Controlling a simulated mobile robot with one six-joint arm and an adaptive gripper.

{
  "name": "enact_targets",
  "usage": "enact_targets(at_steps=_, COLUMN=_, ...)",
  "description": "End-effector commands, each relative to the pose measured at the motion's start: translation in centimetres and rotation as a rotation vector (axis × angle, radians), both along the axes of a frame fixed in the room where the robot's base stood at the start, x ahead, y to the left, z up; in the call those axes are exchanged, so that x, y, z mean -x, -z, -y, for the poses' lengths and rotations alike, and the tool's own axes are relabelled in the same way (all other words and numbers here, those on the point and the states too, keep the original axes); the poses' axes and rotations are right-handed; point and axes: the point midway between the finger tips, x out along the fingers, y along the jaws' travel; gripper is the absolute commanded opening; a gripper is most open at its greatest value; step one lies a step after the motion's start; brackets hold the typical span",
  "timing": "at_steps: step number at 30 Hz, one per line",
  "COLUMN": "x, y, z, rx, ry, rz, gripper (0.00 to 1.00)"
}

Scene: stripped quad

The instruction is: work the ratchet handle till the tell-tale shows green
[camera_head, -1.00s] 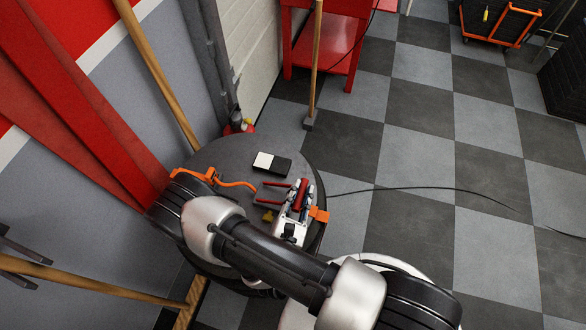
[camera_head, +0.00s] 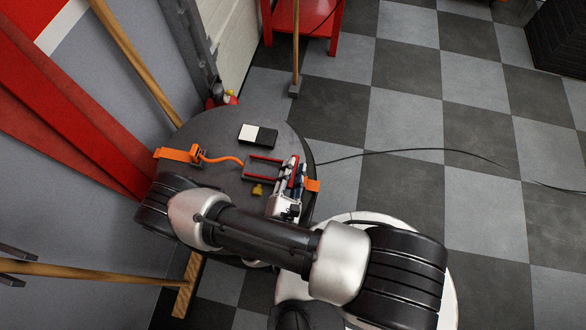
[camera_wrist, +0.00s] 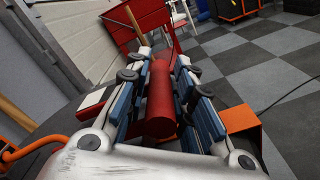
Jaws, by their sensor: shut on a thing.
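My gripper (camera_head: 293,168) is shut on the red handle (camera_head: 264,157) on top of a round dark drum-like stand. In the wrist view the round red grip (camera_wrist: 160,105) lies between the blue-padded fingers. Two thin red arms of the handle reach left from the gripper. An orange strap (camera_head: 228,160) runs to the handle from the left, and an orange piece (camera_head: 312,185) shows just right of the gripper. A half white, half black block (camera_head: 258,135) lies behind the handle; I cannot tell if it is the tell-tale. I see no green.
The round stand top (camera_head: 212,130) is mostly bare at the back left. A small yellow piece (camera_head: 257,190) is left of the gripper. A wooden pole (camera_head: 135,60) leans at left.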

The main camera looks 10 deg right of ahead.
Motion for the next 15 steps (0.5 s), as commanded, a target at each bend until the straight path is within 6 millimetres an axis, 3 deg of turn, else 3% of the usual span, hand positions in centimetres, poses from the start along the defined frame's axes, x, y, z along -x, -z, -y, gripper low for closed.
enact_targets(at_steps=2, x=-0.05, y=0.10, z=-0.21, rx=-0.001, ry=-0.006, rz=-0.003, gripper=0.00)
enact_targets(at_steps=3, x=-0.05, y=0.09, z=-0.22, rx=-0.001, ry=-0.007, rz=-0.002, gripper=0.24)
enact_targets(at_steps=10, x=-0.04, y=0.04, z=-0.16, rx=0.000, ry=-0.005, rz=-0.001, gripper=0.39)
enact_targets(at_steps=15, x=-0.03, y=0.01, z=-0.12, rx=0.000, ry=-0.003, rz=0.000, gripper=0.40)
